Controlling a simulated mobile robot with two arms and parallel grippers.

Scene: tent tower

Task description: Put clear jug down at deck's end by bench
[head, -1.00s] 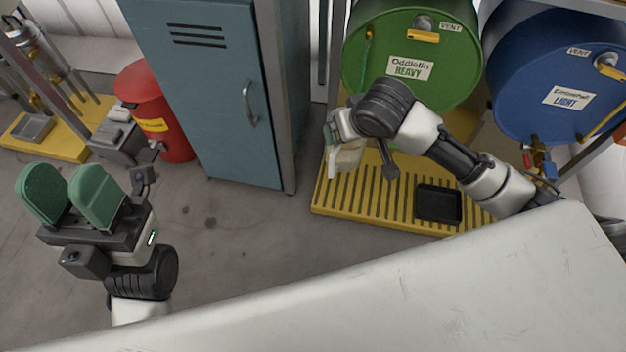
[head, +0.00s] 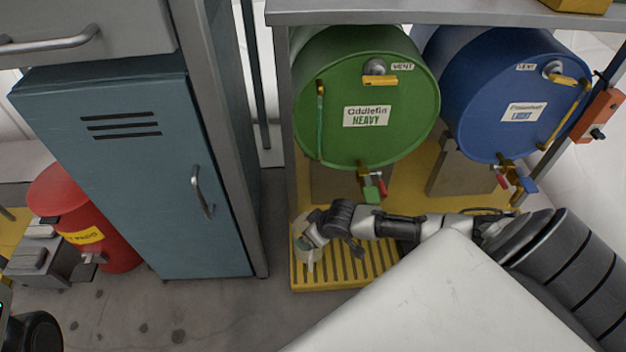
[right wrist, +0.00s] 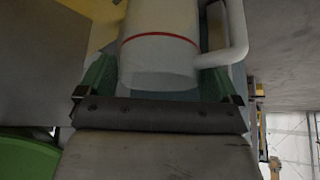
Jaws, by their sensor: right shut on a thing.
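The clear jug (right wrist: 165,45) is a pale, translucent vessel with a red line around it and a handle on the right in the right wrist view. My right gripper (right wrist: 155,84) is shut on it, with green finger pads on either side. In the head view, the right gripper (head: 310,232) and the pale jug (head: 302,250) are over the left end of the yellow slatted deck (head: 345,272). The gripper partly hides the jug, and I cannot tell its height above the deck.
A green drum (head: 360,135) and a blue drum (head: 510,85) lie above the deck, with taps at their fronts. A blue-grey locker (head: 130,180) stands left of the deck. A red bin (head: 95,235) is further left. Bare floor shows in front of the locker.

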